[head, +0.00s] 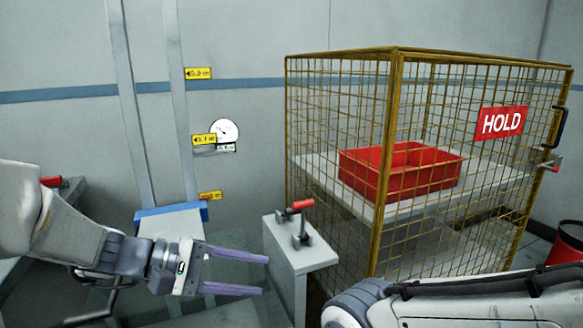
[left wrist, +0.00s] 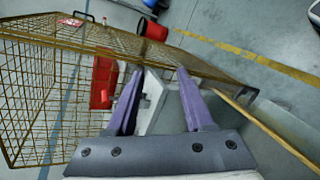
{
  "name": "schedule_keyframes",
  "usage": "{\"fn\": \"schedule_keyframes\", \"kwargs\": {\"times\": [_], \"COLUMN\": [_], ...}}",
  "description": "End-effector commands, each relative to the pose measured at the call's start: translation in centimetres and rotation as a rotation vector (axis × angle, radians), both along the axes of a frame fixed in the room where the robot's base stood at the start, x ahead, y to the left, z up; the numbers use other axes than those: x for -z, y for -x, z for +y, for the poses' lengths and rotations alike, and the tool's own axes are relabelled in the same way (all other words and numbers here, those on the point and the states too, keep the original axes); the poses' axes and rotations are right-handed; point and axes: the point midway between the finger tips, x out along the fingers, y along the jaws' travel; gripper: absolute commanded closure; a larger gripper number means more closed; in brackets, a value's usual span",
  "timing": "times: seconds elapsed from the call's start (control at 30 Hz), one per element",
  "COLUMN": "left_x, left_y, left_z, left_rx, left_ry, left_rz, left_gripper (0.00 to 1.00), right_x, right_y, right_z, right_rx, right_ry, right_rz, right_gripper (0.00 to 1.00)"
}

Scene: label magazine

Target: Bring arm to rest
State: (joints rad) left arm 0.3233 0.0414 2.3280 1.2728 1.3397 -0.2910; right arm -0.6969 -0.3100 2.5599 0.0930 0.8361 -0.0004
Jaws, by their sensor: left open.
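My left arm comes in from the left in the head view, and its gripper (head: 262,274) is open with purple fingers apart and nothing between them. The fingers point right, toward a grey pedestal (head: 290,262) with a red-handled clamp (head: 300,222) on top. In the left wrist view the open fingers (left wrist: 156,102) frame a pale surface and part of the wire cage (left wrist: 50,85). My right arm crosses the lower right of the head view; its gripper is out of the picture.
A yellow wire cage (head: 397,120) with a HOLD sign (head: 502,122) stands at the right. Inside it, a red tray (head: 385,182) sits on a shelf (head: 490,185). A rail with yellow markers (head: 204,140) and a gauge (head: 224,130) is behind. A red bin (head: 567,245) is at the right edge.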

Motion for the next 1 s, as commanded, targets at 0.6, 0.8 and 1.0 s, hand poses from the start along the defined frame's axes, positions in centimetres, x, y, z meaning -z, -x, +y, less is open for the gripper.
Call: {"fn": "schedule_keyframes", "kwargs": {"times": [0.6, 0.8, 1.0], "left_x": [17.2, 17.6, 19.3], "left_y": [6.4, 4.3, 6.9], "left_z": [10.0, 11.4, 6.0], "left_rx": [0.415, 0.532, 0.703], "left_ry": [-1.113, -1.302, -1.245], "left_rz": [-0.109, -0.339, -0.409], "left_gripper": [0.48, 0.48, 0.48], "right_x": [0.0, 0.0, 3.6], "right_y": [0.0, 0.0, 0.0], "right_z": [0.0, 0.0, 0.0], "right_rx": [0.0, 0.0, 0.0], "right_ry": [0.0, 0.0, 0.001], "right_rz": [0.0, 0.0, 0.001], "right_gripper": [0.5, 0.5, 0.5]}}
